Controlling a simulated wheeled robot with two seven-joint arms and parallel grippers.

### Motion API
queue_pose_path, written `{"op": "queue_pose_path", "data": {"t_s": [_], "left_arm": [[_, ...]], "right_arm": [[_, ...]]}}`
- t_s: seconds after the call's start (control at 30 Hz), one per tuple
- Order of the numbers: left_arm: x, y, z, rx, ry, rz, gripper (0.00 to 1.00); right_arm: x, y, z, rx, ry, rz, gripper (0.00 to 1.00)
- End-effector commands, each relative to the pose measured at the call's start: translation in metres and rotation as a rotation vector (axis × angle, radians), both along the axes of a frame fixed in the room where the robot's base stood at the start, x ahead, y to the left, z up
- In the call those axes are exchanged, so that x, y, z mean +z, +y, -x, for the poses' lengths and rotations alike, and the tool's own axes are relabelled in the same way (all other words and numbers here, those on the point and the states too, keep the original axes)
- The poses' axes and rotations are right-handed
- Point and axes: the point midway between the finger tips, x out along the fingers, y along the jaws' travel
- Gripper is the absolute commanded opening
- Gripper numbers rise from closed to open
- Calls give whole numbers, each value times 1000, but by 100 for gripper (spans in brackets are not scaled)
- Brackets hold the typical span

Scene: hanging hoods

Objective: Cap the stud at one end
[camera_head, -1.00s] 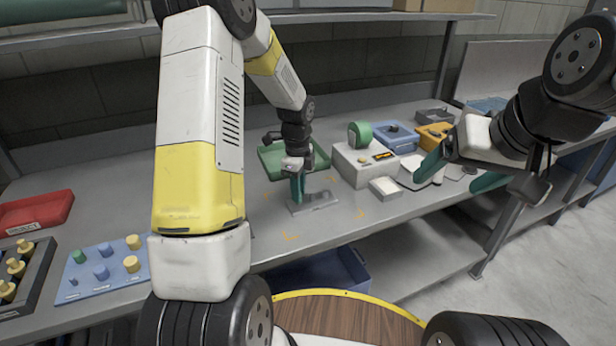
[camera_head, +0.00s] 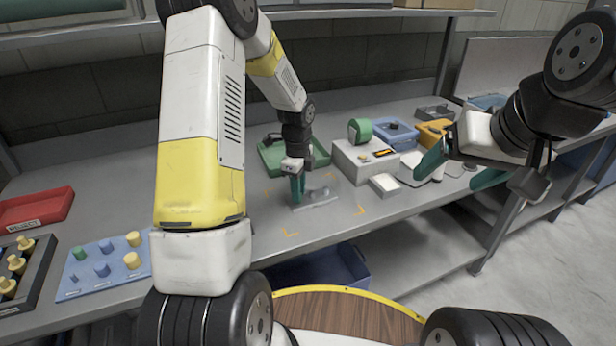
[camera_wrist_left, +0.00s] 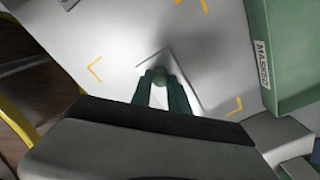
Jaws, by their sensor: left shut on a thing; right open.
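My left gripper (camera_head: 297,190) is over the grey base plate (camera_head: 322,198) on the bench, its dark green fingers pointing down. In the left wrist view its fingers (camera_wrist_left: 161,88) are shut on a small round green cap (camera_wrist_left: 160,73), seen from above. The plate (camera_wrist_left: 183,75) shows beneath and around the fingertips. The stud is hidden under the cap and fingers, so I cannot tell whether the cap touches it. My right gripper (camera_head: 458,172) is open and empty at the right, over the bench's front edge.
A green tray (camera_head: 270,156) stands behind the plate, a white-grey box (camera_head: 350,168) with a green roll to its right. A blue board (camera_head: 84,284) with several pegs and a red tray (camera_head: 36,208) are at the left. Orange corner marks surround the plate.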

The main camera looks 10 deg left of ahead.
Motion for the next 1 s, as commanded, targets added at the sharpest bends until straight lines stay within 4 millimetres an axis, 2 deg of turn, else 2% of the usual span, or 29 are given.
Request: {"op": "queue_pose_path", "data": {"t_s": [0.1,0.13,0.23,0.6,1.0], "left_arm": [[0,0,0,0,1,0,0],[0,0,0,0,1,0,27],[0,0,0,0,1,0,46],[5,0,0,1,0,0,46],[66,0,-1,0,-2,-1,46]], "right_arm": [[0,0,0,0,0,0,80],[0,0,0,0,0,0,80],[0,0,0,0,0,0,80],[0,0,0,0,0,0,80],[0,0,0,0,0,0,80]]}}
